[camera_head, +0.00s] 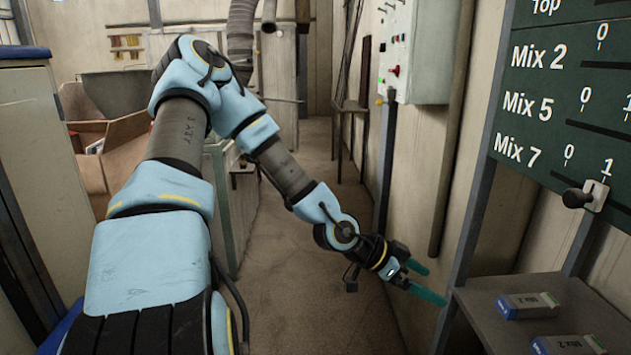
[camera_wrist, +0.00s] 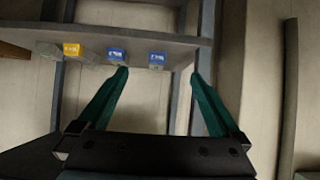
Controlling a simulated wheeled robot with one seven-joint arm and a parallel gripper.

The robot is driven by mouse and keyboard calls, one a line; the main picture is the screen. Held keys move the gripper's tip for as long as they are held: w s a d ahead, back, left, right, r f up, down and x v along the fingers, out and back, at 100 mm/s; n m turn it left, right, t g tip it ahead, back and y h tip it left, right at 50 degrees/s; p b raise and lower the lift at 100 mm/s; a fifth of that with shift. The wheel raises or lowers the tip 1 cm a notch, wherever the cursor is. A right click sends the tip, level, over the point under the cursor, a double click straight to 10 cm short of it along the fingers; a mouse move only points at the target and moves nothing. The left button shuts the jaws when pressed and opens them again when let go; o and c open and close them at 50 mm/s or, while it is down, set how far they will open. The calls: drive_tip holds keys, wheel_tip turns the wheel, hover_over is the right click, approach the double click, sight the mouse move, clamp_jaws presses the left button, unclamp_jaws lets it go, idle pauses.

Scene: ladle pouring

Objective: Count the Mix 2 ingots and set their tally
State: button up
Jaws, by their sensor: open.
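My gripper (camera_head: 428,281) is open and empty in the head view, left of a grey shelf (camera_head: 490,293). Two ingots labelled Mix 2, one farther (camera_head: 528,305) and one nearer (camera_head: 568,345), lie on it, each with a blue end. The wrist view shows two blue-labelled ingots, one (camera_wrist: 116,55) and another (camera_wrist: 157,60), plus a yellow-labelled one (camera_wrist: 72,50); the lettering there is too small to read. The open fingers (camera_wrist: 159,73) are apart from them. The green tally board (camera_head: 560,100) has Mix 2, Mix 5 and Mix 7 rows; the Mix 2 slider is not visible.
A slider with a dark knob (camera_head: 575,198) sits near the 1 of the Mix 7 row. A metal post (camera_head: 470,210) stands between my gripper and the board. A control box (camera_head: 412,50) hangs on the wall. The floor (camera_head: 300,260) beside my arm is clear.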

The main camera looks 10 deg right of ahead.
drive_tip(key=w+a+f+n+t+y+b, duration=0.1)
drive_tip(key=w+a+f+n+y, duration=0.2)
drive_tip(key=a, duration=0.6)
drive_tip(key=w+a+f+n+t+y+b, duration=0.1)
drive_tip(key=w+a+f+n+y, duration=0.2)
drive_tip(key=a, duration=0.5)
drive_tip(key=s+a+r+n+y+b, duration=0.1)
drive_tip(key=s+a+r+n+y, duration=0.1)
drive_tip(key=a+r+n, duration=0.3)
drive_tip(key=s+a+r+n+y+b, duration=0.1)
drive_tip(key=a+r+n, duration=0.4)
drive_tip(key=a, duration=0.7)
drive_tip(key=shift+s+n+t+y+b, duration=0.35)
drive_tip(key=shift+n+y+b, duration=0.2)
drive_tip(key=shift+n+y, duration=0.35)
drive_tip(key=shift+a, duration=0.1)
idle(1.8)
